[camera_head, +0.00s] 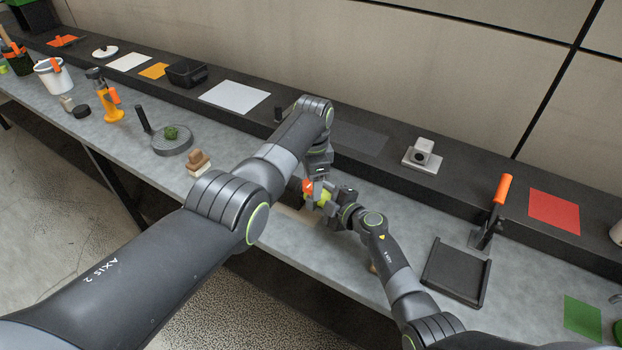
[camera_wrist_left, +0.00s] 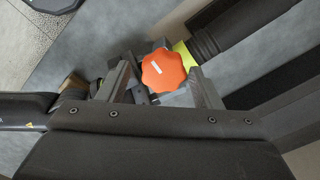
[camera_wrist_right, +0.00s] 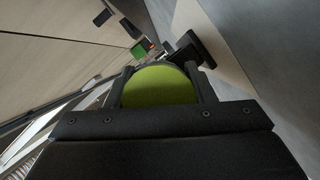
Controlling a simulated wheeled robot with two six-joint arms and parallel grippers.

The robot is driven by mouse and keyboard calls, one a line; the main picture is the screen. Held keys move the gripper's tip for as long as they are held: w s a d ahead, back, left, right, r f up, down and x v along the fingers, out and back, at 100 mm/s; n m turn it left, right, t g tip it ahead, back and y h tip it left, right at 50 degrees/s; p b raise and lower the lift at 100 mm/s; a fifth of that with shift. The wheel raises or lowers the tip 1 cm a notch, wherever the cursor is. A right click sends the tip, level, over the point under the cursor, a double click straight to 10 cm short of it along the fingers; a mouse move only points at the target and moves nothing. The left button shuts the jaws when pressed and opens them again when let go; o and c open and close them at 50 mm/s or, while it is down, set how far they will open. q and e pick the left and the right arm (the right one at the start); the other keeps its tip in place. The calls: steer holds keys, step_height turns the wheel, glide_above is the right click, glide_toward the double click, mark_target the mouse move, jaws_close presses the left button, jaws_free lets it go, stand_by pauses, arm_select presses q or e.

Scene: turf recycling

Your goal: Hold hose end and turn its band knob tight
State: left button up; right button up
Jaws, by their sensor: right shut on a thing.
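The orange lobed knob (camera_head: 307,186) sits on the yellow-green hose end (camera_head: 324,198) at the centre of the head view. My left gripper (camera_head: 315,184) is above it, pointing down. In the left wrist view the knob (camera_wrist_left: 165,70) lies between the two open fingers, with a gap on its left side. A strip of yellow-green (camera_wrist_left: 183,53) shows behind it. My right gripper (camera_wrist_right: 160,85) is shut on the hose end (camera_wrist_right: 158,88), which fills the space between its fingers. The band itself is mostly hidden.
A black tray (camera_head: 456,272) and an orange-handled lever tool (camera_head: 492,212) stand to the right. A round grey plate with a handle (camera_head: 172,140) and an orange bottle (camera_head: 110,103) stand left. A raised dark ledge (camera_head: 370,150) runs behind the work surface.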

arm_select(q)
steer(key=shift+o, duration=0.2)
steer(key=shift+w+a, duration=0.1)
steer(key=shift+a, duration=0.05)
arm_select(e)
steer(key=shift+s+f, duration=0.1)
steer(key=shift+f, duration=0.05)
arm_select(q)
steer(key=shift+r, duration=0.55)
step_height(320, 180, up, 11)
steer(key=shift+f, duration=0.1)
arm_select(e)
steer(key=o, duration=1.4)
